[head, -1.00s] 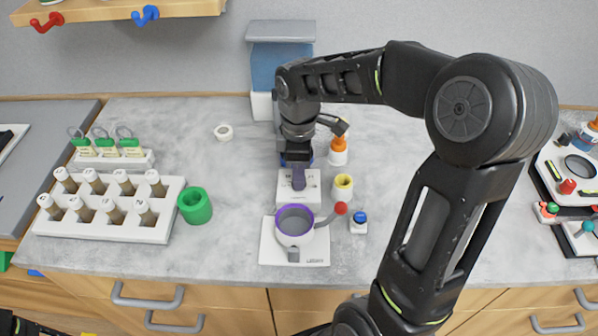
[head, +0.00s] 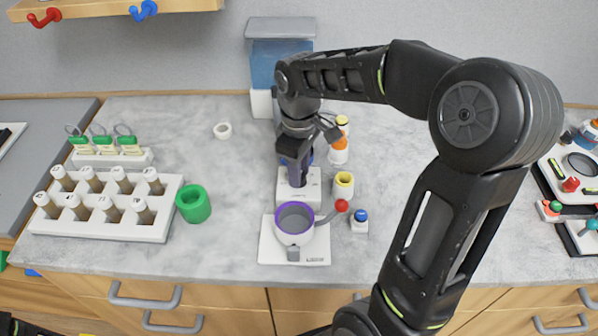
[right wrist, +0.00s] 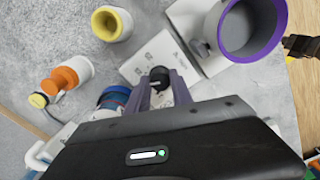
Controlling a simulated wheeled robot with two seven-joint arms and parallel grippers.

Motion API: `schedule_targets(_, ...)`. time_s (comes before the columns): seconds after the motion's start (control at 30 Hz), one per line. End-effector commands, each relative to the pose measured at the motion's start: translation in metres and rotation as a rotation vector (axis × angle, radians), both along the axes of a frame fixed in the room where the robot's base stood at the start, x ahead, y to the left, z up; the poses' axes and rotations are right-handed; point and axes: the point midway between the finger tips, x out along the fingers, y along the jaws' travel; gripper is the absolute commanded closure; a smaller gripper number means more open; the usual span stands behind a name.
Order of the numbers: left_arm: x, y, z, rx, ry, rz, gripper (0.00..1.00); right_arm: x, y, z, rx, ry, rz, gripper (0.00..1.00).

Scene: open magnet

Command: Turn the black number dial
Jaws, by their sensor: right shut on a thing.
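The black number dial (right wrist: 159,76) sits on a white panel (right wrist: 148,58) in the right wrist view. My right gripper (right wrist: 160,90) is shut on the dial, with one grey-purple finger on each side of it. In the head view my right gripper (head: 296,176) points down onto the white panel (head: 312,188), and its fingers hide the dial. The number marks are too small to read.
A purple-rimmed cup (head: 294,218) stands on a white base just in front of the panel, beside a red-ended lever (head: 341,206). A yellow-topped cup (head: 343,185) and orange-white bottle (head: 338,153) stand right. A green cup (head: 194,204) and vial rack (head: 150,226) are left.

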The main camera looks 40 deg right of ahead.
Motion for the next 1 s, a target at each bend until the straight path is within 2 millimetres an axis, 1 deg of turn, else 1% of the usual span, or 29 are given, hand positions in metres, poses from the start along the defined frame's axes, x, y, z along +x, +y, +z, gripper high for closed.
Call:
schedule_targets(0.23, 0.0, 0.0, 0.001, 0.0, 0.0, 0.0, 0.29, 0.0, 0.0, 0.001, 0.0, -0.001, -0.002, 1.0)
schedule_targets(0.27, 0.0, 0.0, 0.001, 0.0, 0.0, 0.0, 0.29, 0.0, 0.0, 0.001, 0.0, -0.001, -0.001, 0.71)
schedule_targets(0.5, 0.0, 0.0, 0.0, 0.0, 0.0, 0.0, 0.29, 0.0, 0.0, 0.0, -0.001, 0.0, 0.0, 0.51)
schedule_targets(0.83, 0.0, 0.0, 0.0, 0.0, 0.0, 0.0, 0.29, 0.001, 0.0, 0.003, 0.0, -0.001, 0.001, 0.51)
schedule_targets(0.93, 0.0, 0.0, -0.001, 0.0, 0.0, 0.0, 0.29, 0.001, 0.0, 0.011, -0.001, -0.003, 0.001, 0.51)
schedule_targets(1.0, 0.0, 0.0, -0.002, -0.001, 0.0, 0.0, 0.29, 0.001, 0.0, 0.02, -0.001, -0.004, 0.001, 0.51)
